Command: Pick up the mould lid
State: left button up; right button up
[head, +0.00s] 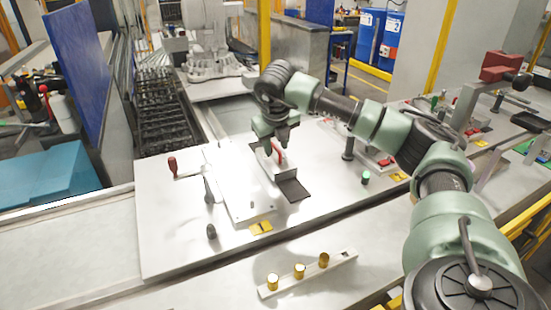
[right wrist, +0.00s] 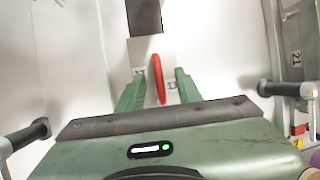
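The mould lid appears to be a pale block (right wrist: 150,52) with an upright red handle (right wrist: 158,78), seen ahead of the right gripper in the right wrist view. My right gripper (right wrist: 158,92) is open, with one green finger on each side of the red handle and visible gaps between. It holds nothing. My left gripper is not in view.
A dark plate (head: 293,189) lies just in front of the block. A long pale plate (head: 236,190) with a dark lever stands to its left. A red-handled clamp (head: 173,166) is farther left. A white bar with gold cylinders (head: 300,271) lies in front.

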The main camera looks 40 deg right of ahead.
grip_shut()
jog(key=shift+r, duration=0.1)
dwell(1.2)
